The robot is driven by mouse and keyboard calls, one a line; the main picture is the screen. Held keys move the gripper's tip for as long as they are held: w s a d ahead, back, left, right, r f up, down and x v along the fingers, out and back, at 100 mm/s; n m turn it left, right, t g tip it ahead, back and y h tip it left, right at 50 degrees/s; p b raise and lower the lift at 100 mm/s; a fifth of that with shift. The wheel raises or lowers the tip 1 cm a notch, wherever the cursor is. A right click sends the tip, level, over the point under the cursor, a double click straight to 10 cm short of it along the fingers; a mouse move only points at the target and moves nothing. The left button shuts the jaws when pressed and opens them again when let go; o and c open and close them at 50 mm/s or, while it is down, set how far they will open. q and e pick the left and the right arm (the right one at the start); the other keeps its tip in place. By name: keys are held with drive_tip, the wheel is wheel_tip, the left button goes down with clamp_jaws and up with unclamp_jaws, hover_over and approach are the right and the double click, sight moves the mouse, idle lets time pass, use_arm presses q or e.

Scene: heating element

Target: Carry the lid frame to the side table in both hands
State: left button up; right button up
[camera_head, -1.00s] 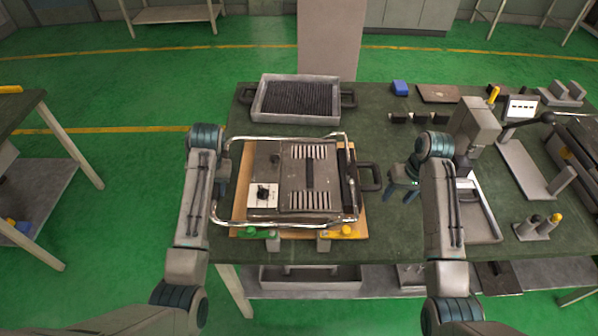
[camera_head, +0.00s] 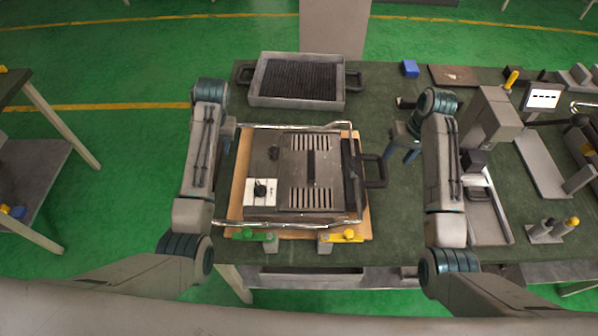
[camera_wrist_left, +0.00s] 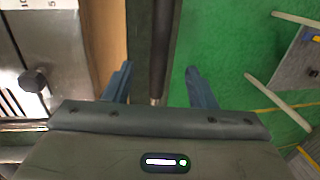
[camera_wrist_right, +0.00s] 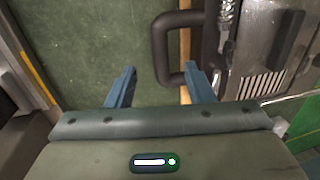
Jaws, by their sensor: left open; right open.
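The lid frame (camera_head: 310,150) is a grey metal piece with slots and a chrome tube border, lying flat on a wooden board (camera_head: 236,190) on the green bench. A black loop handle (camera_head: 376,171) juts from its right side and shows in the right wrist view (camera_wrist_right: 160,50). My right gripper (camera_head: 403,150) is open beside this handle; its fingertips (camera_wrist_right: 160,70) lie either side of the handle's outer bar in the picture. My left gripper (camera_head: 228,133) is open at the left edge, largely hidden by its arm. In its wrist view a dark bar (camera_wrist_left: 159,50) lies between the fingers (camera_wrist_left: 158,72).
A side table (camera_head: 15,88) stands at the far left across green floor. A grey tray with a dark ribbed grid (camera_head: 297,80) sits behind the lid frame. Green (camera_head: 250,236) and yellow (camera_head: 345,236) clamps sit at the front edge. A grey press (camera_head: 490,120) stands right of my right arm.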

sight(386, 172)
use_arm(q)
drive_tip(key=f, duration=0.3)
drive_tip(key=a+f, duration=0.1)
drive_tip(key=f, duration=0.2)
drive_tip(key=a+f, duration=0.1)
drive_tip(key=f, duration=0.3)
drive_tip(key=shift+w, duration=0.1)
use_arm(e)
drive_tip(key=f, duration=0.3)
drive_tip(key=a+f, duration=0.1)
drive_tip(key=f, duration=0.2)
drive_tip(key=a+f, duration=0.1)
drive_tip(key=f, duration=0.3)
use_arm(q)
drive_tip(key=shift+r, duration=0.1)
use_arm(e)
drive_tip(key=shift+r, duration=0.1)
use_arm(q)
clamp_jaws()
use_arm(e)
clamp_jaws()
